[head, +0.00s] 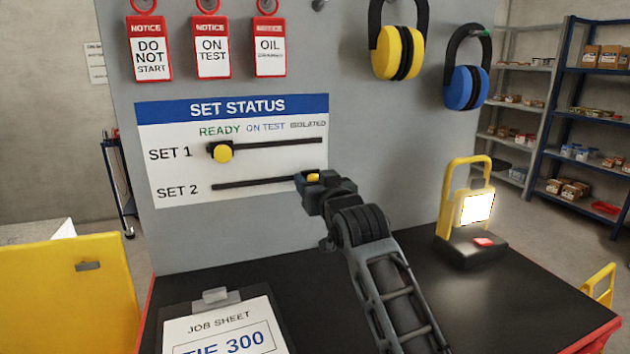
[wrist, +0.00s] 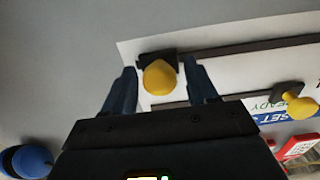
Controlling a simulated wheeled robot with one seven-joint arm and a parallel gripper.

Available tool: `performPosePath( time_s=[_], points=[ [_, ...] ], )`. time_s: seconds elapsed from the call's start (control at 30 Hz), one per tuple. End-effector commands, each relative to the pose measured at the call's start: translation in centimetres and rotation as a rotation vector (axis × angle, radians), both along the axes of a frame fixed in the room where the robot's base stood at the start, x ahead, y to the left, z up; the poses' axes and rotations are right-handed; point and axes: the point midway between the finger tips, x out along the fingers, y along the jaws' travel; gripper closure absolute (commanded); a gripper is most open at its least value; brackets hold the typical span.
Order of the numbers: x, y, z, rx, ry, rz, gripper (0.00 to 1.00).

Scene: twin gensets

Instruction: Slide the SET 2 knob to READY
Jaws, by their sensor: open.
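The SET STATUS board (head: 165,180) hangs on the grey panel, with READY at left, ON TEST in the middle and ISOLATED at right. The yellow SET 2 knob (head: 313,178) is at the right end of the SET 2 slot (head: 250,183), below ISOLATED. My gripper (head: 307,181) is at this knob and partly covers it. In the wrist view the open fingers (wrist: 162,75) stand either side of the SET 2 knob (wrist: 160,78), with a gap showing on both sides. The yellow SET 1 knob (head: 223,153) is near the left end of its slot, under READY.
Red notice tags (head: 211,58) and yellow (head: 399,42) and blue earmuffs (head: 466,86) hang above and right of the board. A lit work lamp (head: 474,208) stands on the black bench (head: 480,310) at right. A job sheet clipboard (head: 222,318) lies at front left.

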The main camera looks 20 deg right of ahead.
Motion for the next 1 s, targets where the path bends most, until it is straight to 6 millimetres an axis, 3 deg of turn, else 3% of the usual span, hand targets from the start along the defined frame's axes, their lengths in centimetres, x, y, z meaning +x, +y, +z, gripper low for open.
performPosePath(
  time_s=[0.27, 0.87, 1.0],
  points=[
    [0.15, 0.02, -0.01, 0.0, 0.0, 0.0, 0.42],
    [0.12, 0.01, -0.02, 0.0, 0.0, 0.0, 1.0],
    [0.12, 0.04, -0.02, 0.0, 0.0, 0.0, 1.0]
  ],
)
